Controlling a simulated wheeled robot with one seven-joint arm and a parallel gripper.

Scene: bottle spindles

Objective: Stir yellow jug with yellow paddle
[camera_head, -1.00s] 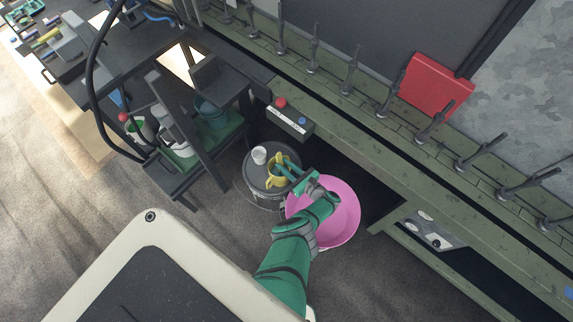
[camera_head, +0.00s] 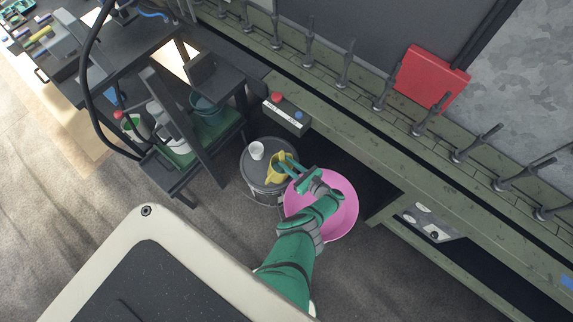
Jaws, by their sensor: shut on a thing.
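The yellow jug (camera_head: 274,176) stands on the lid of a dark drum, right of a white cup. My gripper (camera_head: 285,164) is at the jug's upper right side, reaching over it from the lower right. It is shut on a small yellow piece, which looks like the yellow paddle (camera_head: 282,156). The paddle's lower part cannot be told apart from the jug, and my fingers cover part of both. Whether the paddle touches the jug's wall cannot be told.
The white cup (camera_head: 257,150) stands close by on the drum (camera_head: 262,191). A pink round tub (camera_head: 343,222) lies below my forearm. A control box (camera_head: 286,117) and green machine rail are behind. A dark shelf cart (camera_head: 190,170) with buckets stands left.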

